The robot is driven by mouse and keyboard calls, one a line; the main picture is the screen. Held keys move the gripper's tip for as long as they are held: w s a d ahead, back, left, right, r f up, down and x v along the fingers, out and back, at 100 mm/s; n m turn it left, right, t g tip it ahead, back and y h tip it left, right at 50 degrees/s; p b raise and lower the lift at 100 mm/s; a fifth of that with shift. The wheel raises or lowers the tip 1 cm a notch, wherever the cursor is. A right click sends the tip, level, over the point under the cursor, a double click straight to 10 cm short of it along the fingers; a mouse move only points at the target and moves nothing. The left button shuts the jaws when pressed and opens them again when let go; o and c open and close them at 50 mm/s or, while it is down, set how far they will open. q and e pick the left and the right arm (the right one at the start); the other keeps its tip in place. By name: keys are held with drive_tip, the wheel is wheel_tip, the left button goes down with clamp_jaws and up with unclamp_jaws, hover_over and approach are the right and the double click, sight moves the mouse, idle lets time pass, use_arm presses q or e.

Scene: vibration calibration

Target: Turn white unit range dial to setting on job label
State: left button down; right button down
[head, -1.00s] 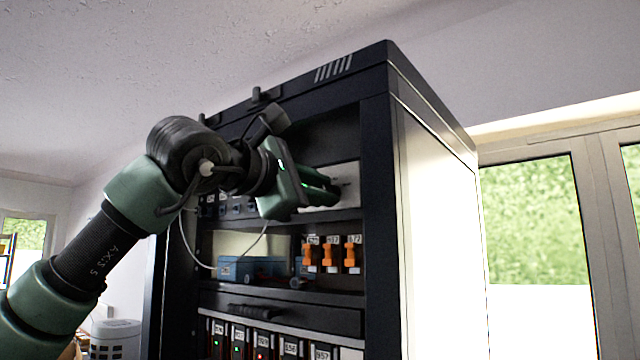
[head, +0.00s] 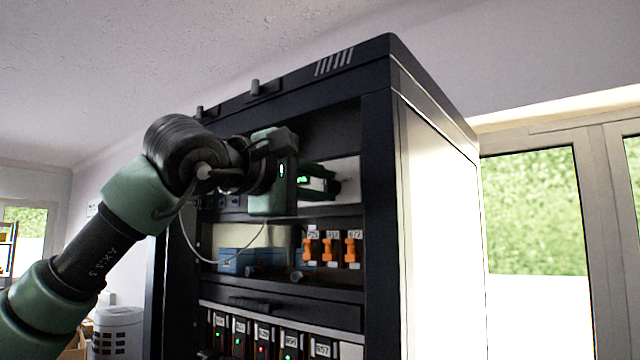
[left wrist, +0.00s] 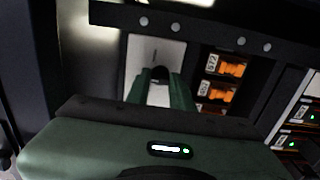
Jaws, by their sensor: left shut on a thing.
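The white unit (head: 348,172) sits on the upper shelf of the black rack, partly behind my left gripper. Its pale front panel (left wrist: 142,58) also shows in the left wrist view. My left gripper (head: 334,184) reaches into the rack, its fingers at the panel. In the left wrist view the fingers (left wrist: 160,80) are shut on a small dark dial (left wrist: 160,73), one on each side. The dial's markings and pointer are hidden or too small to read. I cannot tell which label is the job label. My right gripper is not in view.
The black rack (head: 378,200) frames the work with posts and shelves. Below are orange switches (head: 330,250) with number labels, a blue box (head: 236,262) and a row of lit modules (head: 264,338). A thin cable hangs under my arm. Windows stand at the right.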

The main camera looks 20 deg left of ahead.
use_arm(q)
drive_tip(key=c, duration=1.2)
unclamp_jaws()
drive_tip(key=shift+c, duration=0.2)
drive_tip(key=shift+s+a, duration=0.1)
drive_tip(key=shift+s, duration=0.25)
drive_tip(key=b+v, duration=0.3)
drive_tip(key=v, duration=0.4)
